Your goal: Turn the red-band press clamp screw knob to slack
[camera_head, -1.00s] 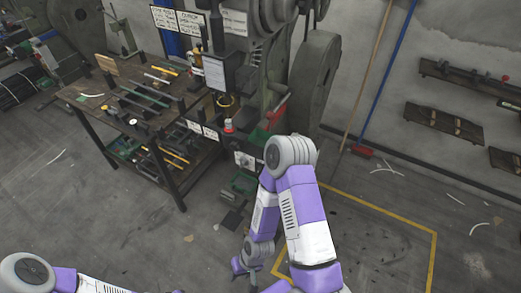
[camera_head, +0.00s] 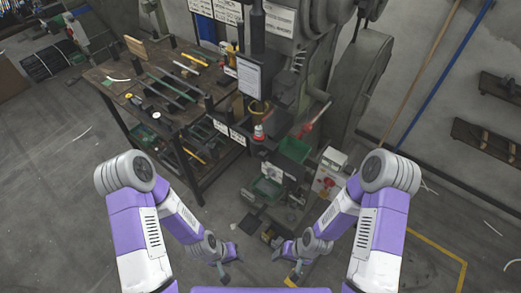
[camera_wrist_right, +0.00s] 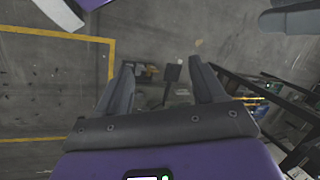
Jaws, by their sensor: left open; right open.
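A large grey press (camera_head: 325,60) stands at the top middle of the head view, with a red lever-like part (camera_head: 316,115) low on its side. I cannot make out a red band or tell which part is the clamp screw knob. My left gripper (camera_head: 223,268) is open and empty, low in front of the press. My right gripper (camera_head: 288,264) is open and empty beside it; its spread fingers (camera_wrist_right: 162,85) show floor between them in the right wrist view.
A dark workbench (camera_head: 110,82) with tools stands left of the press. A yellow floor line (camera_head: 440,250) lies at right.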

